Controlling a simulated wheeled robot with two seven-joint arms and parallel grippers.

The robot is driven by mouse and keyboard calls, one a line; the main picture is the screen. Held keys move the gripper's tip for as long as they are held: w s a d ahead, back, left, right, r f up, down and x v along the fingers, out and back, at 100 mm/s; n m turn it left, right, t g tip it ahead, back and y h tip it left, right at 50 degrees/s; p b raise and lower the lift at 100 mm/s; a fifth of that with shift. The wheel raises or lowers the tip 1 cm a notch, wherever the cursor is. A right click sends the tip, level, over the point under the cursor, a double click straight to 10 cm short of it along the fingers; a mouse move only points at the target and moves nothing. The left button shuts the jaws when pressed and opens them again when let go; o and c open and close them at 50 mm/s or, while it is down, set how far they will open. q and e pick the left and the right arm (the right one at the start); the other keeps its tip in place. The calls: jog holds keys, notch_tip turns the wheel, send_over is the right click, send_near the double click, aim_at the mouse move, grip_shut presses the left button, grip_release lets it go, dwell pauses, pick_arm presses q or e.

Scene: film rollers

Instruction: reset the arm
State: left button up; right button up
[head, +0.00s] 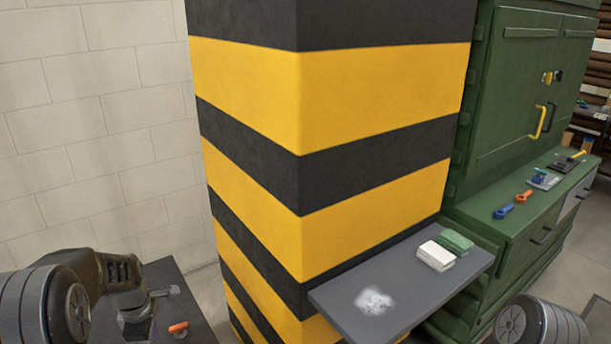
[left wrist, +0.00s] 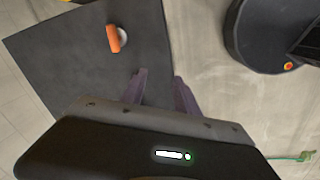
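My left arm (head: 115,275) comes in at the lower left of the head view, over a dark grey tabletop (head: 185,285). In the left wrist view the two dark fingers of my left gripper (left wrist: 158,78) stand apart with nothing between them, so it is open and empty. They point over the right side of the tabletop (left wrist: 60,75). A small orange and white object (left wrist: 113,38) lies on the tabletop ahead of the fingers, apart from them. It also shows in the head view (head: 178,327). My right gripper is in neither view.
A yellow and black striped pillar (head: 300,110) stands in the middle. A grey shelf (head: 335,295) beside it bears a white block (head: 436,257), a green block (head: 456,241) and a whitish patch. A green cabinet (head: 530,85) with tools on its ledge stands right. A pale wall (head: 100,130) is left.

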pick_arm(q)
jog(key=s+d+f+m+t+h, duration=0.15)
jog(key=s+d+f+m, duration=0.25)
jog(key=d+f+m, duration=1.1)
jog(key=s+d+f+m+g+h, duration=0.1)
jog(key=s+d+f+m, duration=0.1)
jog(key=s+d, duration=0.5)
jog(key=s+d+f+m+g+h, duration=0.1)
jog(key=s+d+f, duration=0.4)
jog(key=s, duration=0.8)
jog(key=d+h, duration=0.1)
jog(key=d, duration=0.2)
jog(key=shift+s+m, duration=0.25)
jog(key=shift+m, duration=0.15)
jog(key=shift+f, duration=0.15)
